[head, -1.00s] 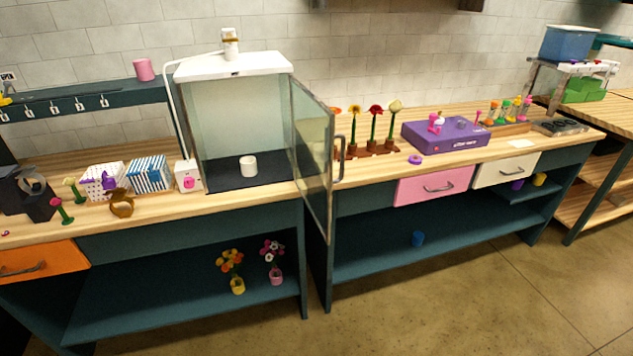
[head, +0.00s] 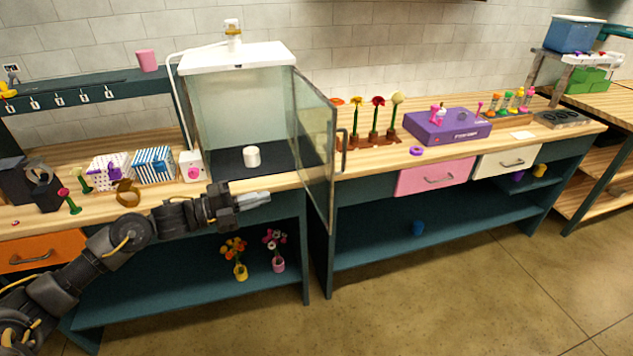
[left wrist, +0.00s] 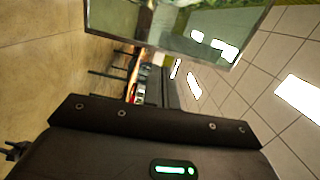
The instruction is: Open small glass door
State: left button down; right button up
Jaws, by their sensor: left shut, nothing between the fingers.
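The glass cabinet (head: 222,110) with a white top stands on the wooden counter, its front uncovered. Its glass door (head: 316,145) is swung out toward the right front, hinged at the cabinet's right side. A dark upright handle (head: 342,150) is on the door's free edge. A white cup (head: 252,157) stands inside on the dark floor. My left gripper (head: 268,198) is shut and empty, in front of the counter edge below the cabinet, pointing right, apart from the door. In the left wrist view a framed glass pane (left wrist: 180,25) shows at the top. My right gripper is not in view.
Left of the cabinet are a white box with a pink knob (head: 192,166) and a blue striped box (head: 153,165). Potted flowers (head: 238,258) stand on the shelf below. Right of the door are flowers in a rack (head: 370,138) and a purple box (head: 446,127).

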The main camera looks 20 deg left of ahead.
pick_arm(q)
jog(key=s+r+m, duration=0.1)
jog(key=r, duration=0.1)
jog(key=p, duration=0.6)
send_near(329, 181)
jog(key=shift+g+h, duration=0.3)
jog(key=x, duration=0.5)
jog(key=shift+d+r, duration=0.1)
jog(key=shift+r, duration=0.2)
jog(key=shift+p+x, duration=0.4)
jog(key=shift+x, duration=0.45)
jog(key=shift+f, duration=0.2)
jog(key=shift+w, duration=0.1)
